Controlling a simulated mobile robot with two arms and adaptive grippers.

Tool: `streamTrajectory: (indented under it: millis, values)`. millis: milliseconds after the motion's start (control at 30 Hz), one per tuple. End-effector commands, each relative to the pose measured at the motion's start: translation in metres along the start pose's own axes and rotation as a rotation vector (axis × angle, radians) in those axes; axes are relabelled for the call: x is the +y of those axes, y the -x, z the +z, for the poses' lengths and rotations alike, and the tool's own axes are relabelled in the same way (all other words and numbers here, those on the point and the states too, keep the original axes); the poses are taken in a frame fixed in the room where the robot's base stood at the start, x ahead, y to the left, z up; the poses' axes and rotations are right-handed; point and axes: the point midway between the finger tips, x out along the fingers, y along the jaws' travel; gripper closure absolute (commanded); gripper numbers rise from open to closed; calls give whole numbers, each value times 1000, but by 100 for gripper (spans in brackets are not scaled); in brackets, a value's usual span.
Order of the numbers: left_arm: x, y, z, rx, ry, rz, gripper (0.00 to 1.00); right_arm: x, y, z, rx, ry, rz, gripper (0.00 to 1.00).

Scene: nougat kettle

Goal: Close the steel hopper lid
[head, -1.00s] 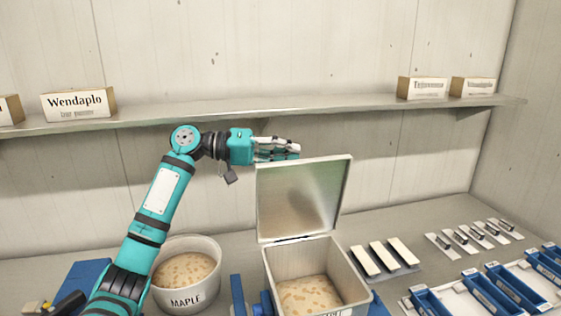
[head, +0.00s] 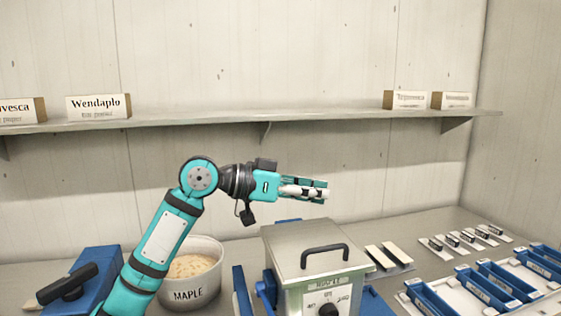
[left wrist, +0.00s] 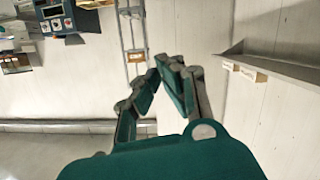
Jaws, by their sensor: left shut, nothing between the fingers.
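The steel hopper lid (head: 290,247) lies flat over the top of the hopper (head: 320,297) in the head view, with its dark handle (head: 324,255) facing up. The lid covers the opening, so the inside of the hopper is hidden. My left gripper (head: 326,191) is shut and empty. It is above the lid, apart from it, in front of the back wall. In the left wrist view its fingers (left wrist: 160,72) come together at the tips with nothing between them. My right gripper is in neither view.
A white tub marked MAPLE (head: 190,292) stands left of the hopper, behind my left arm. A blue device with a black handle (head: 90,283) is at far left. White blocks (head: 389,257) and blue trays (head: 490,290) lie to the right. A shelf (head: 230,120) runs along the wall.

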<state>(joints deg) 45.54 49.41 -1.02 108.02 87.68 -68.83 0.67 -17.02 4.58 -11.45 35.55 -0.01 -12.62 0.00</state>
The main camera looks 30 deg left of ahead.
Motion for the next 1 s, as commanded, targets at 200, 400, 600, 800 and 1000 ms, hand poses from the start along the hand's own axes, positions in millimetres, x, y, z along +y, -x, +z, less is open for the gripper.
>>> streamTrajectory:
  millis: [200,400,600,800,1000]
  values:
    - [14,-9,40,-2,-180,-41,100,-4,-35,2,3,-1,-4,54]
    - [22,-15,63,-2,-304,-71,100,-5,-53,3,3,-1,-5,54]
    - [26,-18,76,-1,-382,-90,100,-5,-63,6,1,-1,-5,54]
    - [27,-19,82,0,-415,-97,100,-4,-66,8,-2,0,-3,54]
    - [27,-19,82,-1,-422,-99,100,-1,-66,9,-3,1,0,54]
